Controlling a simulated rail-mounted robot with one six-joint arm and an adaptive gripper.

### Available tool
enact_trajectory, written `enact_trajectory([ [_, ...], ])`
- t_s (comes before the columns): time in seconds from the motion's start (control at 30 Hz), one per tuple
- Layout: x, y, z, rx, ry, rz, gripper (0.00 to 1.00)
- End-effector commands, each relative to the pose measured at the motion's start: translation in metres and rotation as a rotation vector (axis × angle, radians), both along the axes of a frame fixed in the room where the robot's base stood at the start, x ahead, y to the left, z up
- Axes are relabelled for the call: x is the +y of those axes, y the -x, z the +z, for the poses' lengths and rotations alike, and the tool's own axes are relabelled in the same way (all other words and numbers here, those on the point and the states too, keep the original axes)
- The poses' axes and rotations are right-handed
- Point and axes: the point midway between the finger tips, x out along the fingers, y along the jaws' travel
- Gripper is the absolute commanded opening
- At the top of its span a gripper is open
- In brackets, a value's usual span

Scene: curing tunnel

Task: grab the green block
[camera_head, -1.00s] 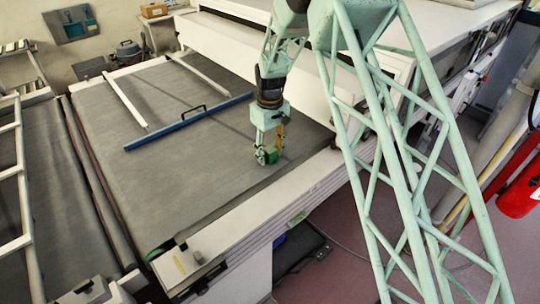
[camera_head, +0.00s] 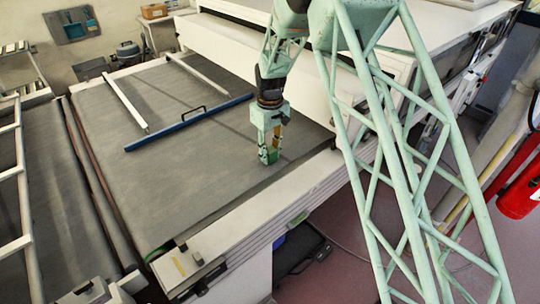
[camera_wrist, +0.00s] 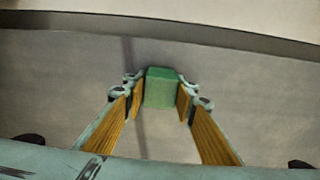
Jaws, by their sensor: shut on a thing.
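The green block (camera_wrist: 160,88) is between the two fingertips of my gripper (camera_wrist: 160,95) in the wrist view, with a finger against each side. In the head view my gripper (camera_head: 268,155) points down over the grey belt, near its right front side. The block shows there as a small green patch (camera_head: 271,156) between the fingers, partly hidden by them. I cannot tell whether the block rests on the belt or is just above it.
The grey belt (camera_head: 150,190) is mostly bare around my gripper. A blue squeegee bar (camera_head: 180,125) with a black handle lies to the left, with pale rails behind it. The white tunnel housing (camera_head: 240,45) stands behind, and a pale edge rail (camera_head: 290,190) runs along the front.

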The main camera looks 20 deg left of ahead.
Motion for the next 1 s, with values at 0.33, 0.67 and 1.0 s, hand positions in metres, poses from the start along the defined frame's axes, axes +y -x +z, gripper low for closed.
enact_trajectory([
  [0.33,0.0,0.0,0.023,-0.001,-0.001,0.0,0.14],
  [0.67,-0.006,0.014,0.033,0.001,0.001,0.001,0.14],
  [1.0,-0.025,0.061,0.038,0.002,0.001,0.001,0.14],
])
